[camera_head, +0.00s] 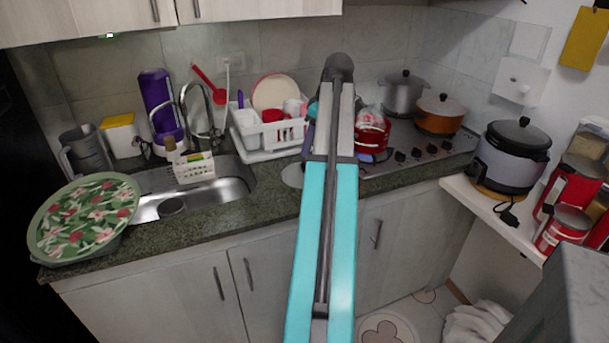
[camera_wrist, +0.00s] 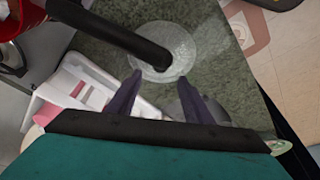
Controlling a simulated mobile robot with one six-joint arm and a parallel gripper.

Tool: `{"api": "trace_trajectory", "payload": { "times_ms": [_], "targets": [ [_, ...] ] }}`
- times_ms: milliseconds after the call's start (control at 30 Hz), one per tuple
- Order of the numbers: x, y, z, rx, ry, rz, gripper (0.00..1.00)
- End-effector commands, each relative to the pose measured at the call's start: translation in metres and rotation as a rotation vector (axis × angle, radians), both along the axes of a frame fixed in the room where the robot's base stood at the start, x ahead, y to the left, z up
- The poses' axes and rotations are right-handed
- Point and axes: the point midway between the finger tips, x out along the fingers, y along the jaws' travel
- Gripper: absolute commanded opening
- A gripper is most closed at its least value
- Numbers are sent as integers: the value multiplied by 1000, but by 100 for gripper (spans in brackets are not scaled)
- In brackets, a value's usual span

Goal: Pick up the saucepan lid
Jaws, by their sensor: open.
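In the wrist view a round clear lid (camera_wrist: 182,48) lies on the dark green stone counter. A thick black bar crosses over its middle from the upper left; I cannot tell whether it is the lid's handle. My gripper (camera_wrist: 159,78) is open, its two dark fingers apart, with the tips at the lid's near edge in the picture. In the head view a pale rounded edge, likely the same lid (camera_head: 292,176), shows left of my arm, which hides the rest. The gripper's fingers are not clear there.
A white dish rack (camera_head: 262,136) stands behind the lid, and a red pot (camera_head: 372,133) sits on the hob (camera_head: 425,147) to the right. The sink (camera_head: 225,190) is to the left. Lidded silver (camera_head: 402,97) and orange (camera_head: 440,118) pots stand farther back.

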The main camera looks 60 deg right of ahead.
Motion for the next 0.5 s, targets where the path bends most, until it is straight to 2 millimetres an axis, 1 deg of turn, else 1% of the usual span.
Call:
{"api": "trace_trajectory", "payload": {
  "times_ms": [100, 200, 500],
  "targets": [
    [3, 1, -12, 1, 0, 0, 46],
    [5, 1, -17, 0, 0, 0, 46],
    [5, 0, -18, -1, 0, 0, 46]
  ]
}}
